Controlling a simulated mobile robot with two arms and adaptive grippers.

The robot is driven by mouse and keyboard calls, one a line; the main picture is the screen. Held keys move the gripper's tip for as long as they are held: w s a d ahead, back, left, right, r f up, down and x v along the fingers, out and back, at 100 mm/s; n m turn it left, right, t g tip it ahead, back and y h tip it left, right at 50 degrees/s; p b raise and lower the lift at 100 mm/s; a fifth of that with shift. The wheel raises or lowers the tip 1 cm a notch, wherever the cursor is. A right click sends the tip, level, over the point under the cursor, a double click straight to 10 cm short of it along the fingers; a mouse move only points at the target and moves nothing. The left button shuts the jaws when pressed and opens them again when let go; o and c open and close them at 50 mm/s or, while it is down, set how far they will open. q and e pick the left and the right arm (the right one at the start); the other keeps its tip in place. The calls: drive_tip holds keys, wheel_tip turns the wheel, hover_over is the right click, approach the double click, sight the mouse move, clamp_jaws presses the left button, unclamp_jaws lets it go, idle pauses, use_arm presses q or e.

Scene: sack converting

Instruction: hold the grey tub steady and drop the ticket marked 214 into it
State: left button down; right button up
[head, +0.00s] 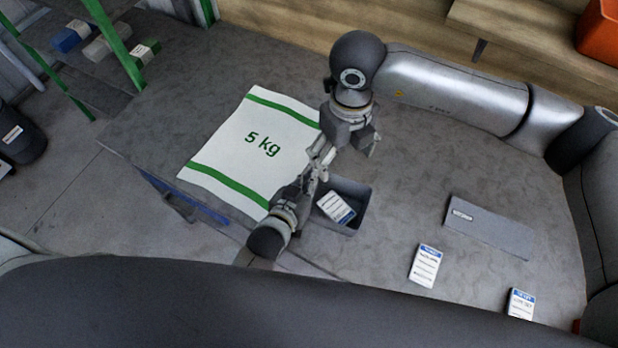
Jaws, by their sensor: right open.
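The grey tub (358,197) stands on the table near its front edge. A white ticket with a blue band (335,207) lies tilted inside it; its number is too small to read. My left gripper (318,172) is at the tub's left rim; whether its fingers are closed on the wall I cannot tell. My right gripper (352,148) is open and empty, above and behind the tub. Two more blue-topped tickets lie on the table, one right of the tub (425,266) and one near the front right (520,304); their numbers are unreadable.
A white sack marked 5 kg (235,145) lies flat left of the tub. A grey flat piece with a small label (490,228) lies at right. A green-framed rack (113,45) stands back left, an orange bin (598,32) back right. The table between tub and grey piece is clear.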

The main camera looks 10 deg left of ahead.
use_arm(q)
drive_tip(key=c, duration=1.6)
unclamp_jaws()
drive_tip(key=shift+o, duration=0.2)
drive_tip(key=v, duration=1.2)
drive_tip(key=shift+r, duration=0.1)
